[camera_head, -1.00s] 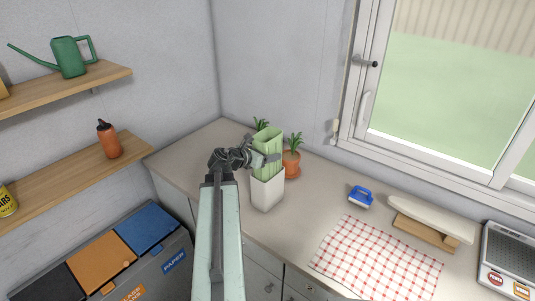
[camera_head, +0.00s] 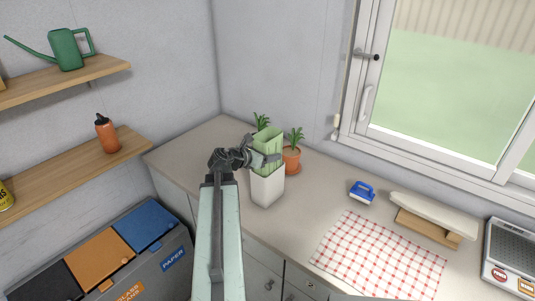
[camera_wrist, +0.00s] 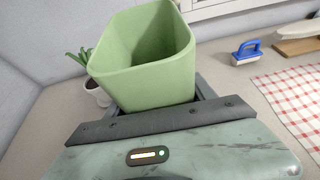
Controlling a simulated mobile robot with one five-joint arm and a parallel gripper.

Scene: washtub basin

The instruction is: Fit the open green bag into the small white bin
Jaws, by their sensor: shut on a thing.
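The green bag (camera_head: 267,142) stands upright and open-mouthed in the head view. Its lower part is inside the small white bin (camera_head: 267,188), which stands on the counter. My gripper (camera_head: 262,158) is shut on the green bag near its upper part, just above the bin's rim. In the wrist view the open bag (camera_wrist: 150,60) fills the middle, its mouth facing up and its inside empty. The bin is hidden there behind the bag and my gripper. The bag's bottom is hidden in the head view.
Potted plants (camera_head: 292,155) stand close behind the bin. A blue-handled brush (camera_head: 362,191), a checked cloth (camera_head: 378,255), an ironing board (camera_head: 433,215) and a scale (camera_head: 511,258) lie to the right. Sorting bins (camera_head: 110,255) are at the lower left. The counter between bin and cloth is clear.

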